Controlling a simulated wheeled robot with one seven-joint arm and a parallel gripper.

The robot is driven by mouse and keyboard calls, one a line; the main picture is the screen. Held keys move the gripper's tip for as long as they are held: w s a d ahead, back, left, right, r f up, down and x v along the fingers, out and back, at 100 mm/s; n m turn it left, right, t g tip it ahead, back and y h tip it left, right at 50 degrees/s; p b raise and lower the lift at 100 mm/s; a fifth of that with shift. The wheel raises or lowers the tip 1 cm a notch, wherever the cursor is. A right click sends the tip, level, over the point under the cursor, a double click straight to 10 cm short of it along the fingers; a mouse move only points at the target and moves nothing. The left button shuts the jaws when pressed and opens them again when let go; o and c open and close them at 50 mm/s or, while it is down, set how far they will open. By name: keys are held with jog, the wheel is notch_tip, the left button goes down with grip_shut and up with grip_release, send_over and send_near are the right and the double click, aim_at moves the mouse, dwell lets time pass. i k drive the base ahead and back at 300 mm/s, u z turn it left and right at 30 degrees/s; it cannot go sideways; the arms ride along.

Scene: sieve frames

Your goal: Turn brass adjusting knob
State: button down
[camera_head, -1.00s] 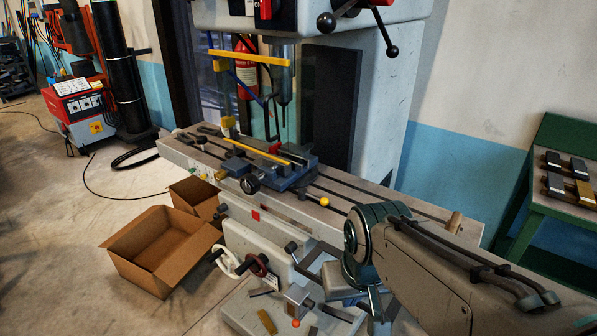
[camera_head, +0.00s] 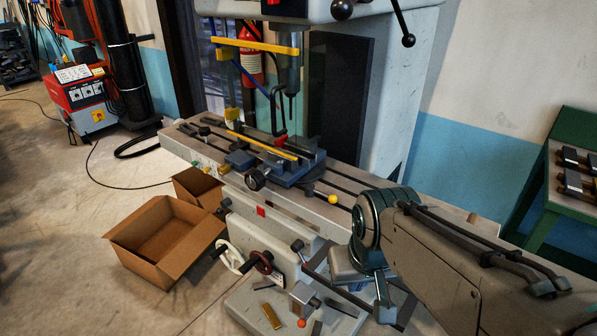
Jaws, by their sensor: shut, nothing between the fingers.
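A milling machine with a long slotted table (camera_head: 345,182) stands ahead. A small brass-coloured knob-like part (camera_head: 222,169) shows at the table's front edge, left of the black round handwheel (camera_head: 255,179); it is too small to be sure it is the adjusting knob. A yellow ball (camera_head: 333,199) sits on a lever at the table's front. My gripper (camera_head: 383,308) is low in the picture, right of centre, in front of the machine and well right of the brass part. It is shut and empty, partly hidden by my arm.
A blue vise (camera_head: 285,174) sits on the table under the spindle (camera_head: 292,80). White and dark red handwheels (camera_head: 263,262) stick out in front. Below lie a base with loose pieces and a brass-coloured block (camera_head: 271,316).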

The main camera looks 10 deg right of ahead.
aim_at(223, 169)
jog(key=k, duration=1.3)
jog(key=u, duration=0.75)
jog(key=i, duration=0.75)
jog(key=u, duration=0.8)
jog(key=i, duration=1.2)
jog(key=z, duration=1.05)
jog(key=i, duration=0.8)
jog(key=z, duration=0.4)
